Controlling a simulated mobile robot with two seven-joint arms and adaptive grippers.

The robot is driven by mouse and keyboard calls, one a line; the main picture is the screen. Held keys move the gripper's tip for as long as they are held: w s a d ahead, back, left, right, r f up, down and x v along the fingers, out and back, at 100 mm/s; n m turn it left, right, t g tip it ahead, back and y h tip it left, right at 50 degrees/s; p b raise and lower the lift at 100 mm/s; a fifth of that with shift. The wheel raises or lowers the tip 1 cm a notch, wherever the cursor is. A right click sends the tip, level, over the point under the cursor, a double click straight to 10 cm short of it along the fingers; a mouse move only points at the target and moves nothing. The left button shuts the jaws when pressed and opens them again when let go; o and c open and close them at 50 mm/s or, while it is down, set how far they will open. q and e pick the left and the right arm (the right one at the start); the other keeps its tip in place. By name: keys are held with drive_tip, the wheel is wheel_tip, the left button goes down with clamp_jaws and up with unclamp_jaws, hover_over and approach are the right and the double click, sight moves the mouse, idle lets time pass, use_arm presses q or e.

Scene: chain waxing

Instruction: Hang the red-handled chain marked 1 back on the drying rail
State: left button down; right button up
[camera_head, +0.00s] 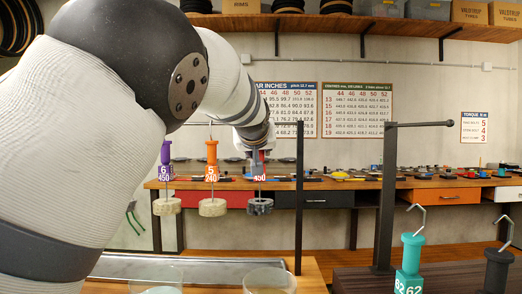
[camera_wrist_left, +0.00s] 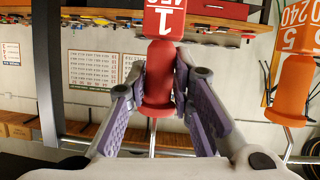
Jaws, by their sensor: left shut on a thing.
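My left gripper (camera_head: 257,159) is shut on the red handle (camera_wrist_left: 156,92) of a chain. In the left wrist view its purple finger pads press on both sides of the handle. The chain's red tag (camera_wrist_left: 165,18) shows a 1, upside down. In the head view a dark coil (camera_head: 260,206) hangs below the gripper, and the fingers mostly hide the handle. The orange-handled chain (camera_head: 211,160) marked 5 hangs just left of it, with the purple-handled chain (camera_head: 166,156) marked 6 further left.
A dark upright post (camera_head: 299,200) stands just right of the held chain. Another post with a side bar (camera_head: 425,124) stands further right. A teal handle (camera_head: 411,256) with a hook stands at lower right. Glass vessels (camera_head: 269,280) stand below. A workbench (camera_head: 340,184) lies behind.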

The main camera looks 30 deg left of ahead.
use_arm(q)
drive_tip(key=shift+r, duration=0.2)
drive_tip(key=c, duration=1.4)
unclamp_jaws()
drive_tip(key=shift+o, duration=0.4)
drive_tip(key=shift+o, duration=1)
drive_tip(key=shift+f, duration=0.15)
drive_tip(key=shift+s, duration=0.1)
